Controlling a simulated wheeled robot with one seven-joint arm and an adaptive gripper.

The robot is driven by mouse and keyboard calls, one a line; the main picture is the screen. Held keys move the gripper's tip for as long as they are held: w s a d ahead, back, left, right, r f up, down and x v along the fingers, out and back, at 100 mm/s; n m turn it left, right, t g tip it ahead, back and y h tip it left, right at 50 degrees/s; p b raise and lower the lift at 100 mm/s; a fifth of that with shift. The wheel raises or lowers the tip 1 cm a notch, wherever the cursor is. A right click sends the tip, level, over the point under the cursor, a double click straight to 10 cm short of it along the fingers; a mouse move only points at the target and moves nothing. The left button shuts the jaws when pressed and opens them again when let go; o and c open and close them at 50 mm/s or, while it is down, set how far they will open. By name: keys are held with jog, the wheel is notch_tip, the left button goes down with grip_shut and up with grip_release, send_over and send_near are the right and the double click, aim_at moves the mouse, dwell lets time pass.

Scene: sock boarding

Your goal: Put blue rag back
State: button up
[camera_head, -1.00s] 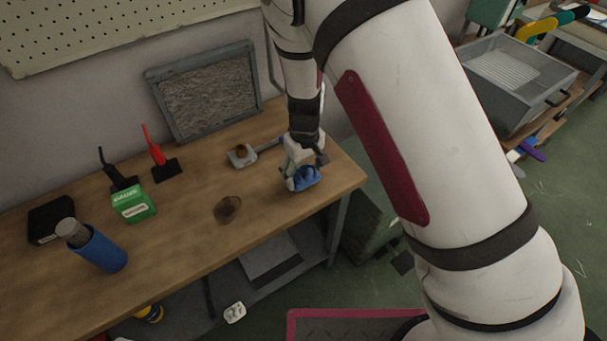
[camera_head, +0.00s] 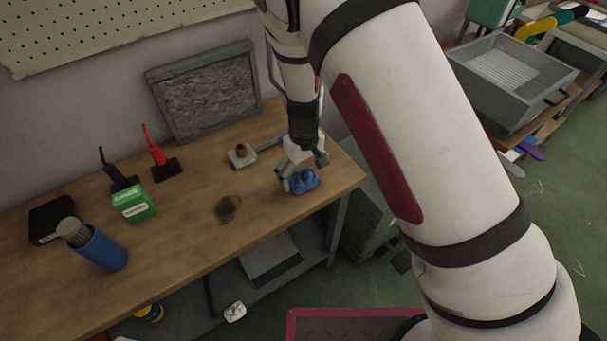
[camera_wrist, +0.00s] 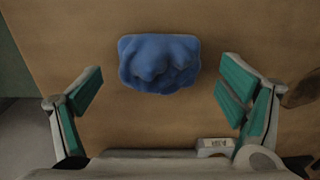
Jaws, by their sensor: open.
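The crumpled blue rag (camera_head: 304,181) lies on the wooden bench near its right end. It also shows in the wrist view (camera_wrist: 160,63) at upper middle, in one lump on the wood. My gripper (camera_head: 286,184) is at the left side of the rag in the head view, low over the bench. In the wrist view my gripper (camera_wrist: 160,94) is open, its green-padded fingers wide apart. The rag is beyond and between the line of the fingertips, with bare wood on both sides, and nothing is held.
A dark stain (camera_head: 228,208) marks the bench left of the rag. A small metal piece with a brass top (camera_head: 241,154) stands behind. A green box (camera_head: 134,204), a blue cylinder (camera_head: 100,250) and red and black tools (camera_head: 160,160) stand left. The bench's right edge is close.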

notch_tip(320, 180, up, 11)
notch_tip(320, 180, up, 18)
jog(key=f+m+t+y, duration=0.1)
jog(key=m+t+y, duration=0.1)
jog(key=m, duration=0.1)
send_over(305, 175)
jog(key=s+d, duration=0.8)
jog(key=d, duration=0.2)
jog(key=s+d+r+m+t+h, duration=0.1)
jog(key=s+d+r, duration=0.3)
jog(key=s, duration=0.4)
jog(key=s+d+r+m+t+h, duration=0.1)
jog(key=s+d+r+m, duration=0.1)
jog(key=s+d+r, duration=0.2)
jog(key=s+d, duration=0.1)
jog(key=s, duration=0.2)
jog(key=shift+s+d+m+t, duration=0.35)
jog(key=shift+d+m+t, duration=0.05)
